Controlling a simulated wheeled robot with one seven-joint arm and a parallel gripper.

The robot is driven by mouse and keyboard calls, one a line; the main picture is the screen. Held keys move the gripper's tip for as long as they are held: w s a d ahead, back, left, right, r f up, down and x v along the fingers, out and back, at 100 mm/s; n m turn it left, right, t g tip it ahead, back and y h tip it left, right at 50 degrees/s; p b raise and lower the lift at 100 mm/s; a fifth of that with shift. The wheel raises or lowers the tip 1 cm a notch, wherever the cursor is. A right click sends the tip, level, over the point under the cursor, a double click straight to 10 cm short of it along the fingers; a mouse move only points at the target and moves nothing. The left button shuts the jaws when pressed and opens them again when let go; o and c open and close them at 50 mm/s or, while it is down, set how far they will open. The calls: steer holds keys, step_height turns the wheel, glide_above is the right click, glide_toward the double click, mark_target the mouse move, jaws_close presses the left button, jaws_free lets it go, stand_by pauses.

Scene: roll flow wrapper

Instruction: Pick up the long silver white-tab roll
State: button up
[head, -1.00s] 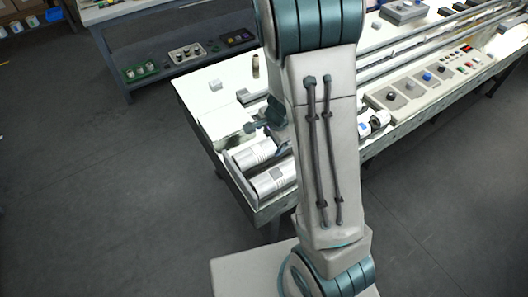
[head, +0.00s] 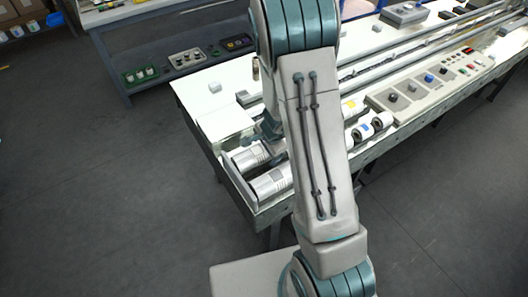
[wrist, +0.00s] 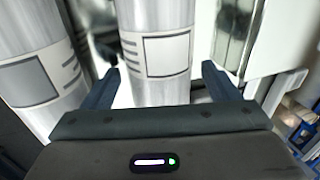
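Two silver rolls lie side by side in a tray (head: 234,182) at the near left end of the bench. The farther roll (head: 249,158) shows a pale square patch with dark bars in the wrist view (wrist: 165,55). The nearer roll (head: 271,182) has a greyer patch and shows at left in the wrist view (wrist: 30,75). My gripper (wrist: 160,78) is open, its fingers on either side of the pale-patched roll, with gaps visible; whether they touch it cannot be told. In the head view my arm hides much of the gripper and the rolls' right ends.
Shorter white rolls (head: 363,132) and a button panel (head: 410,90) stand right of my arm. Long metal rails run along the bench. A second bench (head: 190,62) stands behind. Floor at left is clear.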

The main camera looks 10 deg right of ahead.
steer(key=c, duration=1.5)
steer(key=shift+r, duration=0.2)
